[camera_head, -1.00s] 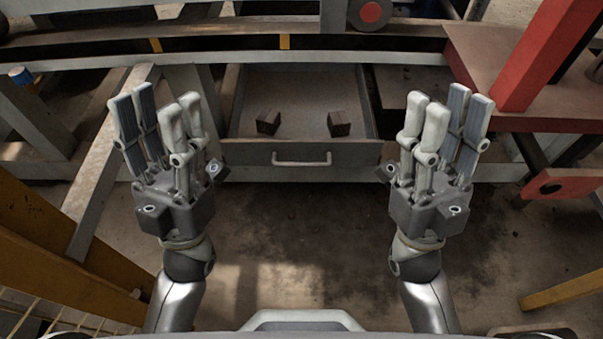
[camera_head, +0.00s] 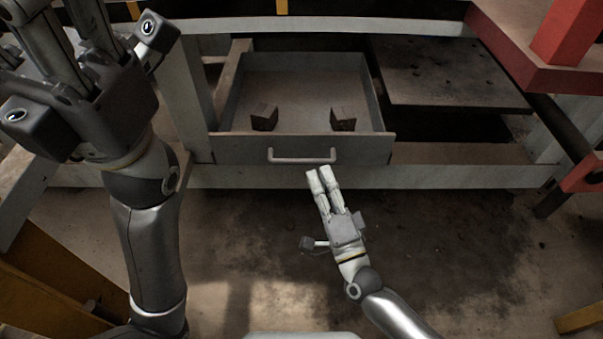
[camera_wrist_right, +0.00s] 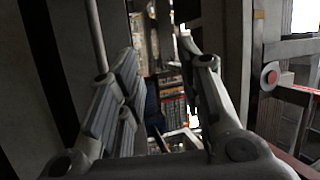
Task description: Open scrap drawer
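The scrap drawer (camera_head: 235,149) is pulled out under the bench, with its inside showing. Its front carries a grey bar handle (camera_head: 302,159). Two small dark brown blocks, a left one (camera_head: 264,117) and a right one (camera_head: 343,118), lie in it. My right gripper (camera_head: 319,172) appears just below the handle's right part, pointing toward it; contact is not visible. In the right wrist view its fingers (camera_wrist_right: 165,80) are spread with nothing between them. My left gripper (camera_head: 68,25) is raised large at the upper left, fingers apart and empty, tips partly cut off by the frame.
A bench frame (camera_head: 450,178) surrounds the drawer, with a dark shelf plate (camera_head: 450,80) to its right. A red structure (camera_head: 530,50) stands at the upper right. Yellow beams are at the lower corners. The floor (camera_head: 450,250) before the drawer is clear.

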